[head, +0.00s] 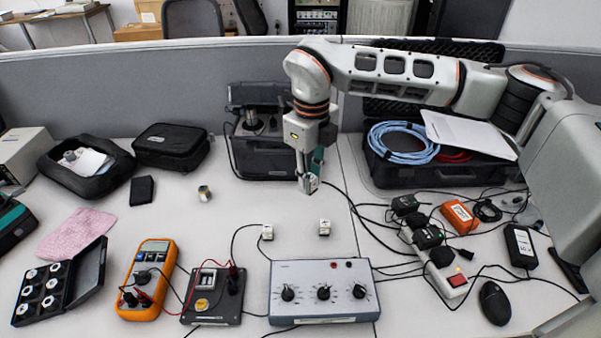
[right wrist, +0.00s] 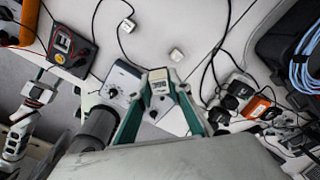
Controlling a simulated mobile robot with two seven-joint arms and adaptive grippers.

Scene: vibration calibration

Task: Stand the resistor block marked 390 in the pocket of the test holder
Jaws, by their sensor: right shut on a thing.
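My right gripper (head: 307,188) is shut on a small pale block (head: 312,184), held above the table behind the grey box. In the right wrist view the block (right wrist: 158,82) sits between the green fingers and has a dark marking, too small to read surely. The test holder appears to be the black panel (head: 228,307) with red and black leads, in front and to the left of the gripper. It also shows in the right wrist view (right wrist: 80,60). I cannot make out its pocket clearly.
Two other small pale blocks (head: 267,232) (head: 324,227) stand behind the grey knob box (head: 322,307). An orange multimeter (head: 148,280) is left of the holder. Cables cross the table; a power strip (head: 440,265) lies right. The table's left middle is fairly clear.

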